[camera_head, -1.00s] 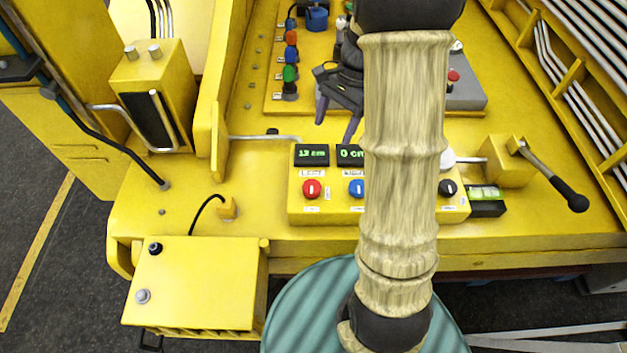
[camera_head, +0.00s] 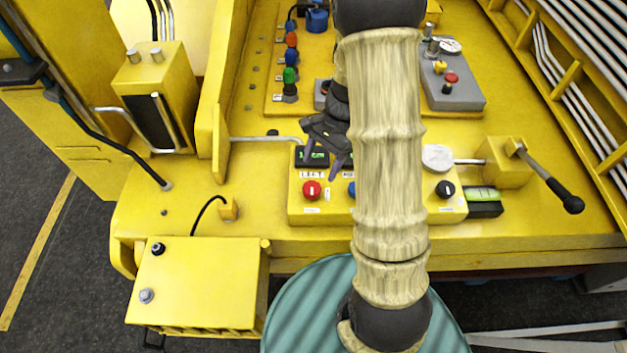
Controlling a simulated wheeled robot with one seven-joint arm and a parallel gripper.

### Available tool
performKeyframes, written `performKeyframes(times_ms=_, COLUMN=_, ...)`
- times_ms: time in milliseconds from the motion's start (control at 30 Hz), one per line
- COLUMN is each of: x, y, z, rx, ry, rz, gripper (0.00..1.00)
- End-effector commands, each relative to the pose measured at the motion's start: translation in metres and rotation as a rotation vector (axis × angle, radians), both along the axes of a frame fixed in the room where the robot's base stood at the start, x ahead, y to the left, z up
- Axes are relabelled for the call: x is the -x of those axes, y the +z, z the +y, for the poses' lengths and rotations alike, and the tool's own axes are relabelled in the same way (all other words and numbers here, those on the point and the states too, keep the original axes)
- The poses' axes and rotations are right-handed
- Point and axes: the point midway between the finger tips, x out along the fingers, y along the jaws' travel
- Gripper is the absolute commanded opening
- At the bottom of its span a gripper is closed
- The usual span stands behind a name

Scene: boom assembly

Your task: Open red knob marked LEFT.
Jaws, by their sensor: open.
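The red knob (camera_head: 312,190) sits at the left end of the yellow control panel (camera_head: 299,214), under a small label and a dark display with green digits. My gripper (camera_head: 322,163) is open and empty, pointing down just above and behind the red knob, in front of the displays. Its fingers look apart from the knob. A blue knob (camera_head: 352,188) to the right is partly hidden by my arm. A black knob (camera_head: 445,189) is at the panel's right end. The middle of the panel is hidden behind my arm.
A lever with a black grip (camera_head: 572,203) and a green level (camera_head: 482,194) stand right of the panel. A grey box with a red button (camera_head: 451,78) and several coloured knobs (camera_head: 290,76) are farther back. A yellow box (camera_head: 197,285) is at front left.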

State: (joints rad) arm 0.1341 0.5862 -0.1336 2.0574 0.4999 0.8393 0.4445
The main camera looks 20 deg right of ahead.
Motion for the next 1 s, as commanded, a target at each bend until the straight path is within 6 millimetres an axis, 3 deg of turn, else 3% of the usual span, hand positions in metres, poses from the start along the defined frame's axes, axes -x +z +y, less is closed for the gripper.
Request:
performKeyframes(times_ms=400, x=0.012, y=-0.060, z=0.023, rx=-0.001, ry=0.000, rz=0.004, gripper=0.66)
performKeyframes(times_ms=767, x=0.013, y=-0.067, z=0.025, rx=0.000, ry=0.001, rz=0.000, gripper=0.66)
performKeyframes(times_ms=1000, x=0.013, y=-0.066, z=0.025, rx=0.000, ry=0.000, rz=0.000, gripper=0.22)
